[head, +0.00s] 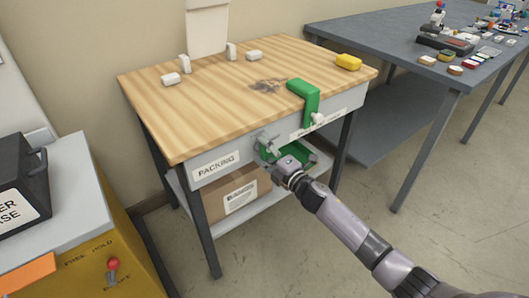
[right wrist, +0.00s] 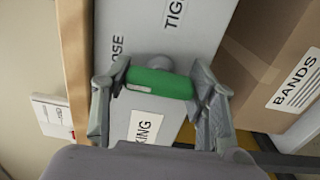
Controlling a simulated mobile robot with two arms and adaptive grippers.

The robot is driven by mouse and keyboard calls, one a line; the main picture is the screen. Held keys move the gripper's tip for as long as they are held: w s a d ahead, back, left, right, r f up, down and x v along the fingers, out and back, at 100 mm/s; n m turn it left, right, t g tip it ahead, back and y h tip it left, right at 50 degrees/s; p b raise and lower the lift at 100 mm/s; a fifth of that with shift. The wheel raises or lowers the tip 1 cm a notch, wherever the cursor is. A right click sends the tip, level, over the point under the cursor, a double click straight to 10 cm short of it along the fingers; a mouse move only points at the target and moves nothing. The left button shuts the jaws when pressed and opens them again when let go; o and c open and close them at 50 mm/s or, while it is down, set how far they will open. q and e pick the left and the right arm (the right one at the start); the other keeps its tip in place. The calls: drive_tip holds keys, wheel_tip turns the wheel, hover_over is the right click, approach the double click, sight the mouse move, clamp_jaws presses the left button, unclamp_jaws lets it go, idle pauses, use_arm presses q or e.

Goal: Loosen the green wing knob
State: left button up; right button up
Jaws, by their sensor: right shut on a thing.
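The green wing knob (right wrist: 160,83) is a rounded green bar on the grey front panel of the packing table, with a grey round hub behind it. My right gripper (right wrist: 162,92) has one finger at each end of the bar and is shut on it. In the right wrist view the bar lies nearly level across the picture. In the head view my right gripper (head: 286,150) is at the table's front, below the wooden top, and partly hides the green knob. Lettering on the panel beside the knob reads partly "OSE" and "TIG". My left gripper is not in view.
The wooden table top (head: 215,115) carries small white pieces, a yellow block (head: 348,62) and a green bracket (head: 304,90) over its front edge. A cardboard box (head: 235,192) sits on the shelf below. A grey workbench (head: 390,25) stands right, a yellow machine (head: 90,255) left.

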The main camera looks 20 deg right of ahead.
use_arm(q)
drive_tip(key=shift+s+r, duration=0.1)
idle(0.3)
use_arm(e)
drive_tip(key=o, duration=0.7)
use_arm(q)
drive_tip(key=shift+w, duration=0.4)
use_arm(e)
drive_tip(key=o, duration=0.5)
drive_tip(key=shift+c, duration=0.2)
drive_tip(key=shift+s, duration=0.2)
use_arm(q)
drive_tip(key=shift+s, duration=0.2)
use_arm(e)
drive_tip(key=v, duration=1.1)
drive_tip(key=shift+s+d, duration=0.15)
drive_tip(key=shift+s, duration=0.15)
